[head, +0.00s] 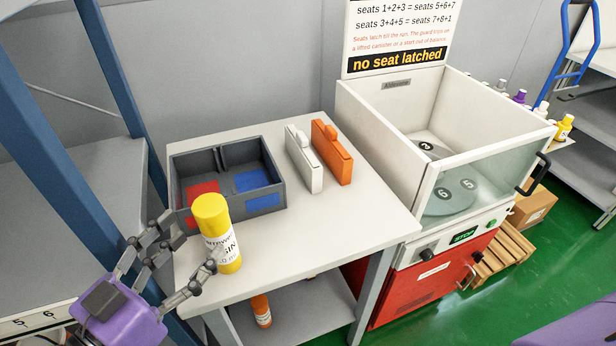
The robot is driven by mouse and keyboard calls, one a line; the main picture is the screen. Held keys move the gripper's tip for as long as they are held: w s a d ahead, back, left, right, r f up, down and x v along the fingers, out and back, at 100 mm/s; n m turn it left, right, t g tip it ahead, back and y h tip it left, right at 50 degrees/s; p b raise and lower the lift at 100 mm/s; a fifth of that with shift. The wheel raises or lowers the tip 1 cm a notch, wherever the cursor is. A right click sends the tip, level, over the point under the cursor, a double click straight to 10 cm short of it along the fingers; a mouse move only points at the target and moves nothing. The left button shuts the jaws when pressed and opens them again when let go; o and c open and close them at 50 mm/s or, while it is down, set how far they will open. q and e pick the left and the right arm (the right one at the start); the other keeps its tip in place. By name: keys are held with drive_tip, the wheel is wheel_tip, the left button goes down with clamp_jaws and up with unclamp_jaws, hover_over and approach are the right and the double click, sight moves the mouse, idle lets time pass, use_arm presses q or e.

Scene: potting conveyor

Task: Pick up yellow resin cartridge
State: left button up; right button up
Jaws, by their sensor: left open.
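The yellow resin cartridge (211,212) stands upright near the front left of the white table, in front of the grey bin. It has a white label with dark print. My left gripper (188,242) comes in from the lower left with its fingers spread open. Its fingertips reach up to the near side of the cartridge, one to the left of it and one low in front of it. I cannot tell whether they touch it. My right gripper's fingers do not show; only a purple part is at the lower right corner.
The grey divided bin (264,202) has red and blue floor patches. A white case (304,160) and an orange case (332,153) stand on the table (350,222). The white and red machine (385,140) is right of it. An orange bottle (261,310) is on the lower shelf.

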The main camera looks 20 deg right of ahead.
sight(203, 231)
use_arm(q)
drive_tip(key=shift+d+r, duration=0.1)
drive_tip(key=shift+d, duration=0.15)
drive_tip(key=shift+w+d, duration=0.2)
drive_tip(key=shift+d, duration=0.05)
drive_tip(key=x, duration=0.4)
drive_tip(key=shift+w+d+p, duration=0.3)
drive_tip(key=shift+p, duration=0.05)
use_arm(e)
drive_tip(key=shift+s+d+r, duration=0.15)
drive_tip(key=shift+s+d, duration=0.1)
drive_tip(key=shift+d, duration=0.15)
use_arm(q)
drive_tip(key=shift+c, duration=0.5)
drive_tip(key=c, duration=1.4)
drive_tip(key=shift+r, duration=0.1)
clamp_jaws()
drive_tip(key=shift+r, duration=0.15)
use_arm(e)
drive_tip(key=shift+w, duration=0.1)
